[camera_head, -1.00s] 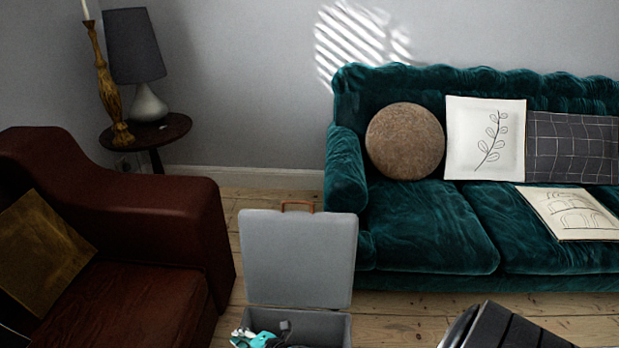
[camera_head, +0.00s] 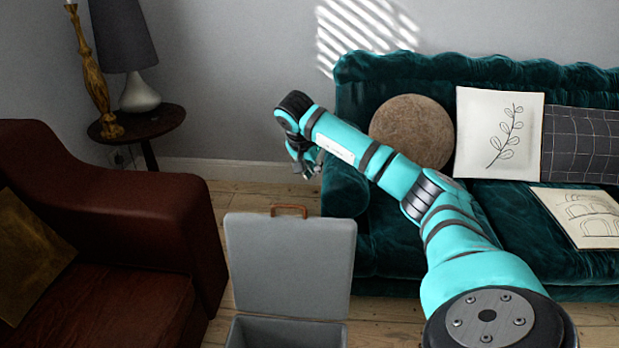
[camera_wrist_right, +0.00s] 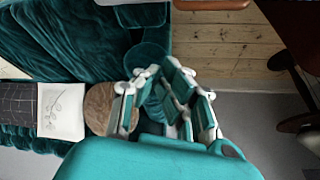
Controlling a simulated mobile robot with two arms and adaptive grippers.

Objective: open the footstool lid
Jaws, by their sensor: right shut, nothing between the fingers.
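The footstool is a grey box (camera_head: 237,335) at the bottom centre of the head view, cut off by the lower edge. Its grey lid (camera_head: 288,262) stands raised, nearly upright, at the back of the box. A brown handle (camera_head: 289,209) sits on the lid's upper edge, and the visible inside of the box looks empty. My right gripper (camera_head: 308,170) is shut and empty, hanging above and beyond the lid's top edge, apart from the handle in the picture. Its fingers also show in the right wrist view (camera_wrist_right: 165,100). My left gripper is not in view.
A green sofa (camera_head: 370,230) with cushions stands behind and right of the footstool. A dark red armchair (camera_head: 120,215) is close on the left. A round side table (camera_head: 140,122) with a lamp stands at the back left. Bare floorboards (camera_head: 255,195) lie behind the lid.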

